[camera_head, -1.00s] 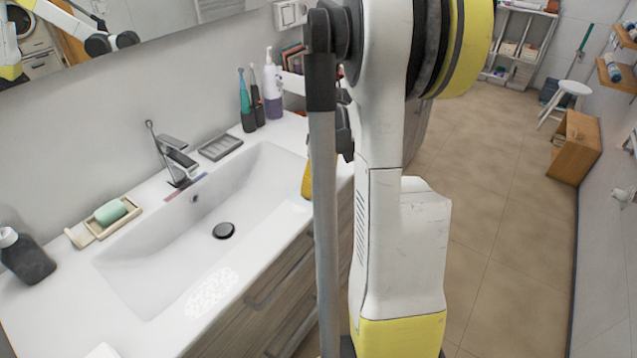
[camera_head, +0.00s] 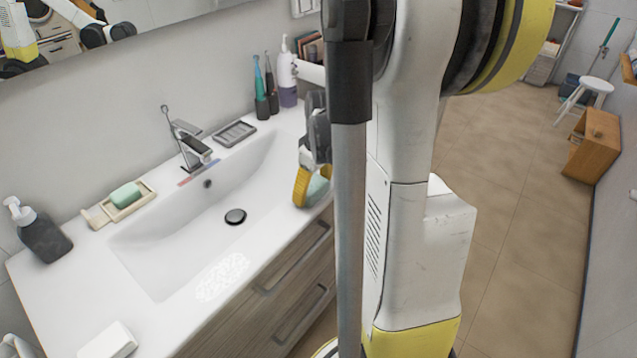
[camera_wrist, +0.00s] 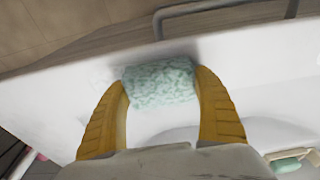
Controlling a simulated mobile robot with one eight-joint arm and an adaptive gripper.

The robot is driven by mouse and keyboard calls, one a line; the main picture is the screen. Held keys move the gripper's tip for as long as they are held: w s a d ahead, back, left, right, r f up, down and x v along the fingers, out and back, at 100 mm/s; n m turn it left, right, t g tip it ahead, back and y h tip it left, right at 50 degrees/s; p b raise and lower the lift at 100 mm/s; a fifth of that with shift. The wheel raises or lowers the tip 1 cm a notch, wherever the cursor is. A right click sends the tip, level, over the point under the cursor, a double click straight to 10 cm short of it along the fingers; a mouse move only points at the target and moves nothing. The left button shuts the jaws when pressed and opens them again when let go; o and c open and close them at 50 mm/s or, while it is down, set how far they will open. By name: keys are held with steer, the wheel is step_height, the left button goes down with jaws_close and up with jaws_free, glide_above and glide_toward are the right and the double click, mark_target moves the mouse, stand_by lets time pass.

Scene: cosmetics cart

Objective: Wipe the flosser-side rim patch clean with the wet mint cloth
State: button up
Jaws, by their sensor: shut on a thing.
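My gripper (camera_wrist: 162,88) is shut on the mint cloth (camera_wrist: 160,82), which spans between its two yellow fingertips in the wrist view. In the head view my gripper (camera_head: 308,183) is at the right part of the front rim, with the cloth (camera_head: 317,188) showing beside a yellow finger. The cloth is low over the white rim and appears to touch it. A speckled white patch (camera_head: 222,277) lies on the front rim, farther left. I cannot make out a patch beneath the cloth. A teal-topped device (camera_head: 261,92), perhaps the flosser, stands at the back right.
The sink basin (camera_head: 170,250) has a faucet (camera_head: 190,145) behind it. A soap dish (camera_head: 133,207) with green soap and a dark pump bottle (camera_head: 42,235) stand left. A white block (camera_head: 108,342) lies at the front left. Drawer handles (camera_head: 293,258) project below the front rim.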

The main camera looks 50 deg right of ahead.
mark_target(332, 176)
steer(key=shift+a, duration=0.4)
steer(key=shift+w+d, duration=0.15)
steer(key=shift+d, duration=2.2)
steer(key=shift+w+d, duration=0.2)
steer(key=shift+d, duration=2.3)
steer(key=shift+s+a, duration=0.15)
steer(key=shift+a, duration=1.5)
steer(key=shift+s+a, duration=0.15)
steer(key=shift+a, duration=1.45)
steer(key=shift+s+a, duration=0.15)
steer(key=shift+a, duration=1.5)
step_height(332, 176, up, 7)
steer(key=p, duration=0.5)
steer(key=shift+f, duration=0.1)
